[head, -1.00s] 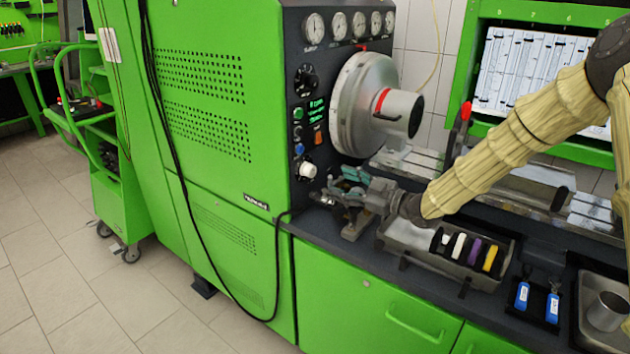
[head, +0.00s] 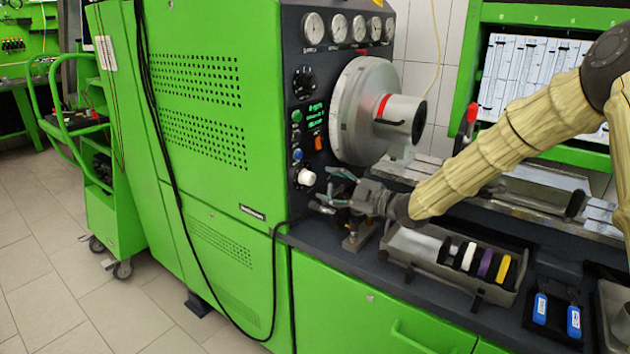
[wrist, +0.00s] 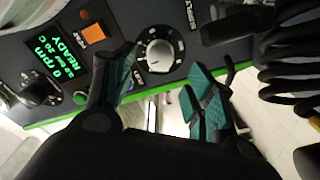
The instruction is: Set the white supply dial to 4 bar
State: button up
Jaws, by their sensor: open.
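The white supply dial (head: 307,177) sits low on the dark control panel in the head view. In the wrist view the dial (wrist: 158,52) shows as a pale knob inside a ring of scale marks; the mark it points to is too small to read. My gripper (head: 326,192) is open and empty, just right of and slightly below the dial in the head view. In the wrist view my gripper (wrist: 165,92) has its teal finger pads spread to either side below the dial, with a gap to it. I see no contact.
A green-lit display (wrist: 60,58) shows READY and 0 rpm. An orange switch (head: 319,142) and a blue button (head: 297,154) lie close above the dial. The round metal housing (head: 362,112) juts out above my gripper. A tray of coloured pieces (head: 440,262) stands on the bench.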

aim_at(313, 179)
jog(key=shift+x, duration=2.9)
jog(key=shift+c, duration=0.5)
jog(key=c, duration=1)
